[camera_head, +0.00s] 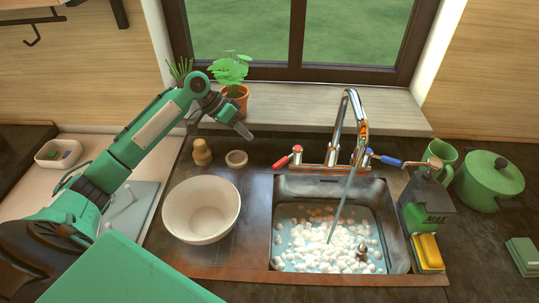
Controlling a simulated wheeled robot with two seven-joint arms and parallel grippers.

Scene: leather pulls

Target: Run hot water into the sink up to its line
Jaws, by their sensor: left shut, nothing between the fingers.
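The sink (285,190) holds shallow bluish water topped with white foam-like lumps. A water stream (346,200) runs into it from the chrome faucet (348,110). The red-handled tap (284,162) is left of the spout and the blue-handled tap (385,158) is right of it. I cannot make out a fill line on the sink walls. My left gripper (247,133) is shut and empty, above and left of the red handle and apart from it. My right gripper is not in view.
A white bowl (201,210) stands left of the sink. A potted plant (234,94) is on the sill behind my left gripper. A green dispenser (420,205), yellow sponge (428,252), green mug (443,160) and lidded green pot (488,181) stand to the right.

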